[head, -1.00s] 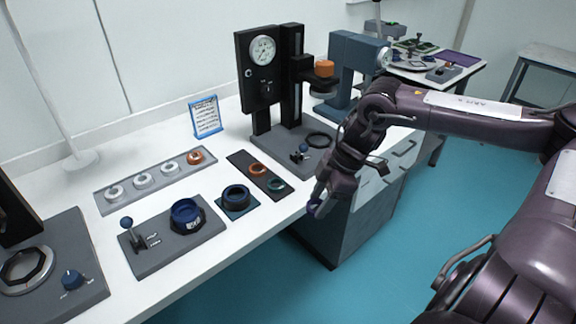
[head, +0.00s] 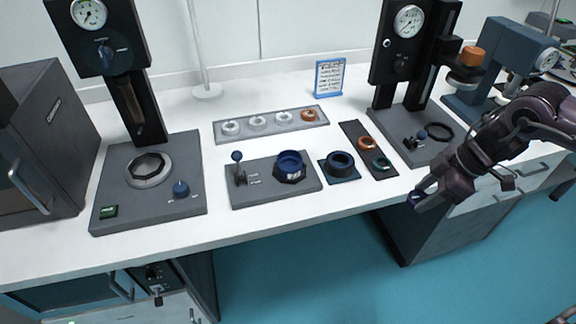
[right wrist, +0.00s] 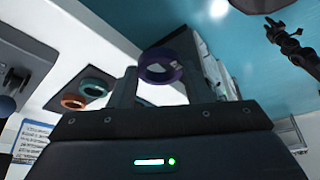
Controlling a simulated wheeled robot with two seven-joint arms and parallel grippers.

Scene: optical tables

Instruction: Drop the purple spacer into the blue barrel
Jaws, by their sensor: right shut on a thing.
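The purple spacer (right wrist: 161,67) is a ring held between the fingers of my right gripper (right wrist: 165,85) in the right wrist view. In the head view my right gripper (head: 418,200) is at the table's front edge, right of the barrel, with the spacer (head: 414,198) at its tips. The blue barrel (head: 290,158) is an open-topped ring-like cup with a small white label. It stands upright on the right part of a grey plate (head: 262,193) with a blue-knobbed lever. The barrel's inside is mostly dark. My left gripper is not in view.
A dark ring (head: 340,162) on a teal pad and a dark strip (head: 389,173) with orange and teal rings lie between barrel and gripper. A grey tray (head: 272,133) with several rings lies behind. Two gauge stands rise at the back.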

